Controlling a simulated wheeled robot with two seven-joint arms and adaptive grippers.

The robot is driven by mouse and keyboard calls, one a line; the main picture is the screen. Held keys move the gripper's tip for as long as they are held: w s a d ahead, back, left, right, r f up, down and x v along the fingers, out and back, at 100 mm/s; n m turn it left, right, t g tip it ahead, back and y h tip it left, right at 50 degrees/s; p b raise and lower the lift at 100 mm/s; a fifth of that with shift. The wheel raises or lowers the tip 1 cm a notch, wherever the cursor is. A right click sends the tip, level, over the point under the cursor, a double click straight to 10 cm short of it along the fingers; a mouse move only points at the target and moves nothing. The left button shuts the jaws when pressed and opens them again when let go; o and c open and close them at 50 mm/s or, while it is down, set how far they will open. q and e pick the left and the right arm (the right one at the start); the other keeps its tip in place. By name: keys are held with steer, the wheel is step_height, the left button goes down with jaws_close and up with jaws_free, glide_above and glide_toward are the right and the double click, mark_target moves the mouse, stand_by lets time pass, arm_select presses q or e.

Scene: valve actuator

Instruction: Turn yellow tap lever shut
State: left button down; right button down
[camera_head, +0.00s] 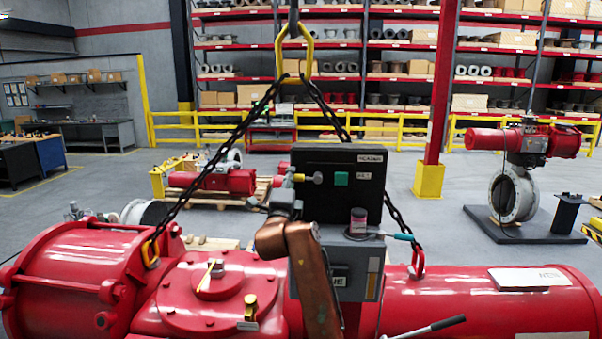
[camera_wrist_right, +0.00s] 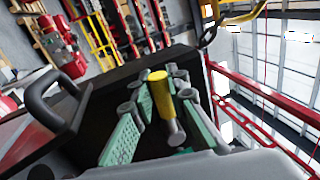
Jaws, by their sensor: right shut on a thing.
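The yellow tap lever (camera_head: 299,177) shows at the left part of the black control box (camera_head: 330,160) in the head view, partly hidden by my gripper. In the right wrist view the lever (camera_wrist_right: 159,92) is a yellow cylinder on a grey metal stem, standing between green finger pads. My right gripper (camera_head: 288,184) is at the lever, its copper-coloured arm rising from below in front of the box. In the wrist view my right gripper (camera_wrist_right: 155,115) is shut on the lever, with a finger on each side. My left gripper is not in view.
The big red actuator (camera_head: 440,300) lies under the box. Black chains (camera_head: 215,165) slope down to it from a yellow lifting ring (camera_head: 294,50), left and right of the box. A black handle (camera_wrist_right: 50,100) stands beside the gripper in the wrist view. Yellow railings and shelves stand behind.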

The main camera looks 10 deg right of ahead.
steer(key=shift+a, duration=0.1)
steer(key=shift+f, duration=0.1)
steer(key=c, duration=1.9)
jaws_free()
steer(key=shift+c, duration=0.2)
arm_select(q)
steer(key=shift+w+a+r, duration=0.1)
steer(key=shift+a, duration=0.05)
arm_select(e)
steer(key=shift+o, duration=0.5)
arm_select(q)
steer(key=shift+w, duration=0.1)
arm_select(e)
steer(key=v, duration=1.2)
steer(key=shift+f, duration=0.1)
